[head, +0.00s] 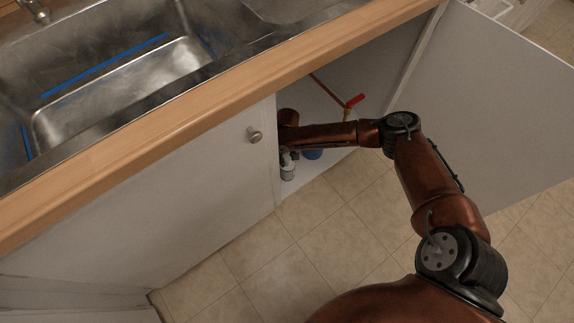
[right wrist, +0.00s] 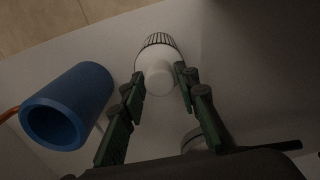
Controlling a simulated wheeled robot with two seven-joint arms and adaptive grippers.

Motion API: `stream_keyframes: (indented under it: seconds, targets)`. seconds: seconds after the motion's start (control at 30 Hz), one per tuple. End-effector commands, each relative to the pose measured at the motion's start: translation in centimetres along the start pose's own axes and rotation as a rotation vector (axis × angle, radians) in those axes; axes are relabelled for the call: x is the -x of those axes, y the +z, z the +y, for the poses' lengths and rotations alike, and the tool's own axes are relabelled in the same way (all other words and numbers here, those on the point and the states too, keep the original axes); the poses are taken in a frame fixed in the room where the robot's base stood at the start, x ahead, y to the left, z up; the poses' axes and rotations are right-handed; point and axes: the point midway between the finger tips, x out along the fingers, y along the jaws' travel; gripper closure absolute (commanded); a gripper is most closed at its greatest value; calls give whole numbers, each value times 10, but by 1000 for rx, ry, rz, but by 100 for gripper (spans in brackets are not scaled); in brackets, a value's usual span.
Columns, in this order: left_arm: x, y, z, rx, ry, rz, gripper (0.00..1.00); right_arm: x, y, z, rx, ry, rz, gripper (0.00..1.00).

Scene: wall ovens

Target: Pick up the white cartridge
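The white cartridge (right wrist: 155,72), a rounded white body with a dark ribbed cap at its far end, shows in the right wrist view. It lies straight ahead of my right gripper (right wrist: 160,82). The green fingers are spread, one tip at each side of its near end; I cannot tell whether they touch it. In the head view, my right arm reaches into the open cabinet under the sink, and a small white item that looks like the cartridge (head: 288,172) shows just below the gripper (head: 287,157). My left gripper is not in view.
A red-handled valve (head: 355,100) on a copper pipe is above my forearm. The cabinet door (head: 500,110) is open at right; the closed door (head: 150,205) and wooden counter edge (head: 190,102) bound the opening.

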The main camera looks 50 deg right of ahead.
Motion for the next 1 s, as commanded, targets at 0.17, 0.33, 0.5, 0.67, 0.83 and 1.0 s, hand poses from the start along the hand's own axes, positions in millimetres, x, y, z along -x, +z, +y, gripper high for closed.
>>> stream_keyframes:
  seconds: [0.17, 0.33, 0.5, 0.67, 0.83, 1.0]
  targets:
    - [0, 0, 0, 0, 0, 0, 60, 0, 0, 0, 0, 0, 0, 85]
    - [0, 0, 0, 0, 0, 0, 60, 0, 0, 0, 0, 0, -1, 97]
    - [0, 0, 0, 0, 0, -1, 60, 0, 0, 0, 0, 0, -1, 100]
    - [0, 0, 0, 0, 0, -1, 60, -1, 0, 0, 0, 0, -1, 100]
    - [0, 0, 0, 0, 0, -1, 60, 0, 0, 0, 0, 0, 0, 100]
    - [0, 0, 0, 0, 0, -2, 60, 1, 0, 0, 0, 0, 0, 100]
